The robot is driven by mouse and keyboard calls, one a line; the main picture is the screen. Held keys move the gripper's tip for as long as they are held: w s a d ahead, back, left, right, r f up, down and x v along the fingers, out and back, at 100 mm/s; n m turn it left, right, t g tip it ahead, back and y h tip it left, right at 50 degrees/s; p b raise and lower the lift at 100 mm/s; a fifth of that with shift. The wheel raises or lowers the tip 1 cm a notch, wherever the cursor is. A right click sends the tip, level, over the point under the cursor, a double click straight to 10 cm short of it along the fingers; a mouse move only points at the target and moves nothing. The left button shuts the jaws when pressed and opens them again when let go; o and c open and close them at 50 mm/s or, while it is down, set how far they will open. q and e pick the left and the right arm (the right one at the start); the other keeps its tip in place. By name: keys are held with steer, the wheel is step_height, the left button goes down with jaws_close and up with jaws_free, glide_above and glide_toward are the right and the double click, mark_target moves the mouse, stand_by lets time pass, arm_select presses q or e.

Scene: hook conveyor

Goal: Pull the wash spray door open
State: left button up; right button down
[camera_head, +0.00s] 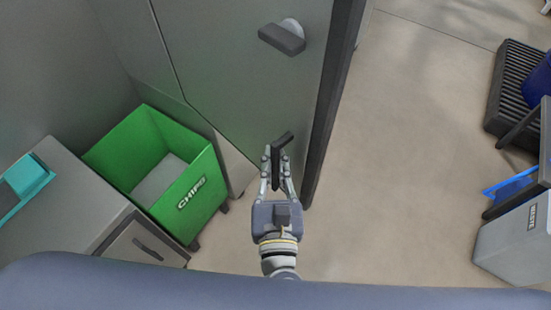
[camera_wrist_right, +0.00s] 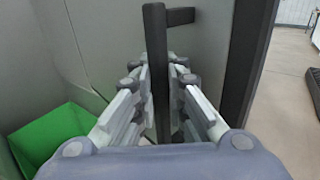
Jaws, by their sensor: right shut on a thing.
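The wash spray door (camera_head: 255,75) is a grey panel with a dark edge on its right side. A dark bar handle (camera_head: 284,141) sticks out from its lower part. My right gripper (camera_head: 277,172) is shut on this handle, with one finger on each side of it. In the right wrist view the handle (camera_wrist_right: 156,60) runs upright between the fingers of the right gripper (camera_wrist_right: 158,95), and a short arm joins it to the panel. From these views I cannot tell how far the door stands open. My left gripper is not in view.
A green bin marked CHIPS (camera_head: 205,193) stands left of my right gripper, beside a grey cabinet (camera_head: 115,215). A dark knob (camera_head: 282,38) sits higher on the panel. A grey bin (camera_head: 515,245) and a dark slatted platform (camera_head: 505,100) are at the right. Open floor (camera_head: 410,150) lies between.

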steer(key=c, duration=1.6)
jaws_free()
steer(key=shift+d+f, duration=0.2)
steer(key=shift+c, duration=0.2)
steer(key=shift+s+r, duration=0.1)
steer(key=shift+s, duration=0.05)
steer(key=shift+s, duration=0.25)
steer(key=s, duration=0.7)
steer(key=shift+d, duration=0.45)
